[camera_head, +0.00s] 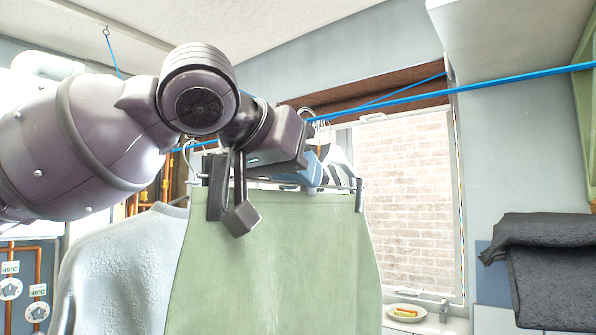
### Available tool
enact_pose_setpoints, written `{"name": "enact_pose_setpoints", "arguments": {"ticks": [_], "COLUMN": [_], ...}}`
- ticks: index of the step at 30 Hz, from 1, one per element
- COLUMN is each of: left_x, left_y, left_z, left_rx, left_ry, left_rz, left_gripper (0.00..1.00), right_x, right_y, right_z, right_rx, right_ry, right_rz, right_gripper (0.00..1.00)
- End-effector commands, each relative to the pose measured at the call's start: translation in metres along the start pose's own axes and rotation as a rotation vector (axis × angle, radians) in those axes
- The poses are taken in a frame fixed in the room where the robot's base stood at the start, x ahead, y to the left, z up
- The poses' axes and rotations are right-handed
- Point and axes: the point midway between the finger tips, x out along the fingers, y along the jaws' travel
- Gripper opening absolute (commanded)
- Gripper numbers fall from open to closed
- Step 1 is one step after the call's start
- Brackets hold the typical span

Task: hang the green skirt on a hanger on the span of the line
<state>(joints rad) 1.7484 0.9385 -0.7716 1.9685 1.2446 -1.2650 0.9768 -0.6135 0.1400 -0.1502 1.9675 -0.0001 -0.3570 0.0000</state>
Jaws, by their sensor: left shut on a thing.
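The green skirt (285,265) hangs upright and spread from a hanger (335,186), with a dark clip at its right top corner. My left gripper (229,205) is at the skirt's top left edge, shut on the hanger, and covers much of its bar. The blue line (455,92) runs from the right edge down behind my wrist. Several hooks (310,117) show at the line just right of my gripper. I cannot tell which hook is the skirt hanger's, or whether it rests on the line. My right gripper is out of view.
A pale blue garment (125,265) hangs close behind the skirt at left. More hangers crowd the line behind my gripper. A dark grey cloth (550,265) lies folded at the right. A plate (406,313) sits by the window. The line's right part is clear.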

Motion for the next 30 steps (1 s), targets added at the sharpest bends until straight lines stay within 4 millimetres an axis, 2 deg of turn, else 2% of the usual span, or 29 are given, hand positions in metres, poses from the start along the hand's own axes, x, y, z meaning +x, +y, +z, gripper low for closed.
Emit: {"name": "enact_pose_setpoints", "arguments": {"ticks": [19, 20, 24, 25, 30], "left_x": [0.0027, 0.0026, 0.0026, 0.0026, 0.0028], "left_y": [-0.0001, -0.0001, -0.0002, -0.0002, -0.0004], "left_z": [0.0071, 0.0068, 0.0067, 0.0067, 0.0070], "left_rx": [0.001, 0.001, 0.000, 0.000, 0.000], "left_ry": [0.003, 0.003, 0.003, 0.002, 0.001], "left_rz": [0.001, 0.001, 0.000, 0.000, 0.000], "left_gripper": [0.00, 0.28, 0.50, 0.54, 0.55], "right_x": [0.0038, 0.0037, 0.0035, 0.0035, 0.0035], "right_y": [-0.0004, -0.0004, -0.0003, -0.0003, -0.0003], "right_z": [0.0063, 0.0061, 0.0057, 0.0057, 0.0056], "right_rx": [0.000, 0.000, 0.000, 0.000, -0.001], "right_ry": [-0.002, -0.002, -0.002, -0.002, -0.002], "right_rz": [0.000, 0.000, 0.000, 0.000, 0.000], "right_gripper": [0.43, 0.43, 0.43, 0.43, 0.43]}}
